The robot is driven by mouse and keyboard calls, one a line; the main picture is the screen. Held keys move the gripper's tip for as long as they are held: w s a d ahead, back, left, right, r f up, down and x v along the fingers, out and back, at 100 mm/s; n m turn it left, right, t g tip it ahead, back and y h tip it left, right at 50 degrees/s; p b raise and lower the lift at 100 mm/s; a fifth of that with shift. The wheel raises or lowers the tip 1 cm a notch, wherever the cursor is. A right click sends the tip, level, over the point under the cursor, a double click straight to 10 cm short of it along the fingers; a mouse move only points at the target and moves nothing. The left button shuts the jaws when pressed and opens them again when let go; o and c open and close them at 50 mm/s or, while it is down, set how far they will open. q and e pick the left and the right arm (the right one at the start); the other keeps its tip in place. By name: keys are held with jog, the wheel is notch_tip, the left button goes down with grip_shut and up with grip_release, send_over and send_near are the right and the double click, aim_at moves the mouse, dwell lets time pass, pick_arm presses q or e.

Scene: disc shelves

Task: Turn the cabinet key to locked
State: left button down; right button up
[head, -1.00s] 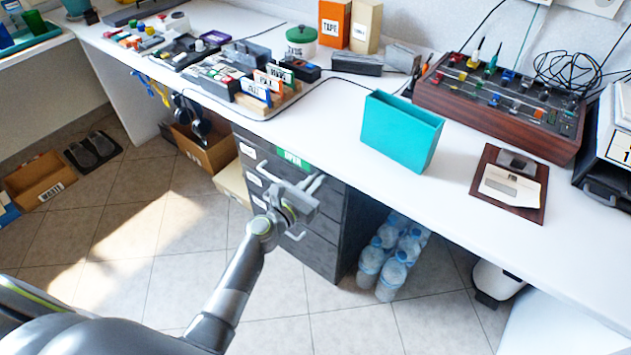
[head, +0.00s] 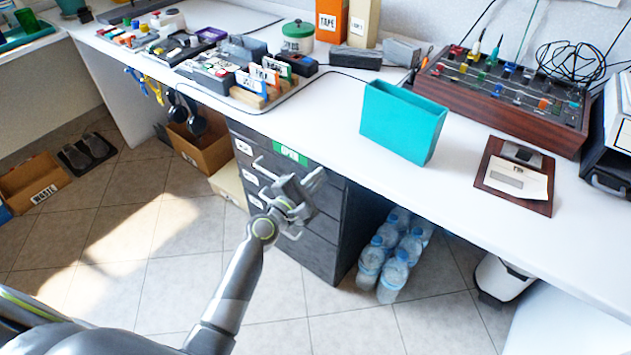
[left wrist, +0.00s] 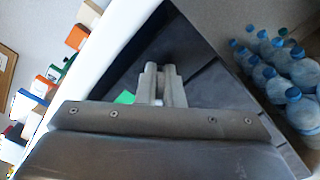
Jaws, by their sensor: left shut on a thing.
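The dark grey drawer cabinet (head: 322,252) stands under the white desk, with pale drawer handles and a green label (head: 290,154) at its top front edge. My left gripper (head: 303,188) is at the upper part of the cabinet front, right of the handles and below the label. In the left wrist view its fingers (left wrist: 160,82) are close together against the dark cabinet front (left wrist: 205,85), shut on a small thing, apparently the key. The key is hidden by the fingers and gripper body, so its angle cannot be told. My right gripper is not in view.
Blue-capped water bottles (head: 392,262) stand right of the cabinet on the floor. A cardboard box (head: 205,150) is at its left. The white desk (head: 330,110) overhangs above and carries a teal holder (head: 402,122). The tiled floor in front is clear.

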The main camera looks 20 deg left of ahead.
pick_arm(q)
jog(key=m+b, duration=0.1)
jog(key=m, duration=0.1)
jog(key=m+b, duration=0.1)
jog(key=m, duration=0.1)
jog(key=shift+d+f, duration=0.1)
jog(key=shift+f, duration=0.25)
jog(key=shift+f+m+b, duration=0.1)
jog(key=shift+m+b, duration=0.65)
jog(key=shift+m, duration=0.95)
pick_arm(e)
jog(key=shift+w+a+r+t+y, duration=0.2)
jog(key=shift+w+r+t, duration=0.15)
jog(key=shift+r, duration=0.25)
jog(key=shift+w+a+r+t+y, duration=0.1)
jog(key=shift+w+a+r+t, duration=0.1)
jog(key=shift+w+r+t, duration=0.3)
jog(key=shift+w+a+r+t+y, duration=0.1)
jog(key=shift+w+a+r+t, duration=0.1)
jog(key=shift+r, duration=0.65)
pick_arm(q)
jog(key=c, duration=1.6)
grip_release()
jog(key=shift+o, duration=0.2)
